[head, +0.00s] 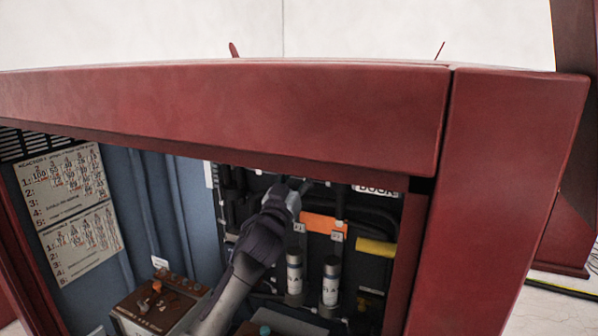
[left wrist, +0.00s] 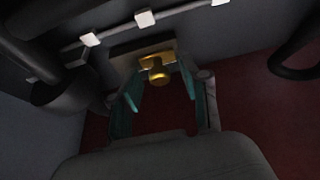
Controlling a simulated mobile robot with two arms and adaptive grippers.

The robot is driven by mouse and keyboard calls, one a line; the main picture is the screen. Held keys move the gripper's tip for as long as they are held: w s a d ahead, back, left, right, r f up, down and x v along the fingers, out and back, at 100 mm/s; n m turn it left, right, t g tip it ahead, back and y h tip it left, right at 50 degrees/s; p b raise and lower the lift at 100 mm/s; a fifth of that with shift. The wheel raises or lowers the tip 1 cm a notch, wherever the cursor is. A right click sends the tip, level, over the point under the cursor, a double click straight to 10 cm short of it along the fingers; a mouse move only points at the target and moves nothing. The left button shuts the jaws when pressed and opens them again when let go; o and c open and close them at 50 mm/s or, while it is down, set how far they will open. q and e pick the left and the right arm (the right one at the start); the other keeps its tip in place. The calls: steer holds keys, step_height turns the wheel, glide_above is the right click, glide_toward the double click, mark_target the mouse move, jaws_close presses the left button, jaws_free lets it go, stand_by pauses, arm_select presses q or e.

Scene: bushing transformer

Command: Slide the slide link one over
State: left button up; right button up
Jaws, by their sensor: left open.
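In the left wrist view a small brass piece with a round knob (left wrist: 158,72) sits on a grey plate (left wrist: 122,62) on the dark panel; it looks like the slide link. My left gripper (left wrist: 160,84) is open, with its two teal fingers on either side of the knob. I cannot tell whether they touch it. In the head view my left gripper (head: 288,193) reaches up inside the red cabinet to the top of the dark panel, and the brass piece is hidden there. My right gripper is not in view.
The red cabinet frame (head: 230,105) crosses above my arm, and its right post (head: 480,200) stands close by. Fuse-like cylinders (head: 330,281), an orange label (head: 323,224) and cables surround the gripper. A control box (head: 157,301) is below left. Dark cables (left wrist: 295,45) flank the wrist view.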

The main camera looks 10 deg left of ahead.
arm_select(q)
jaws_close()
stand_by(0.3)
steer(key=d, duration=0.1)
steer(key=d+b, duration=0.1)
steer(key=d, duration=0.1)
steer(key=shift+s, duration=0.3)
steer(key=shift+c, duration=0.8)
jaws_free()
steer(key=shift+o, duration=0.8)
steer(key=shift+d, duration=0.2)
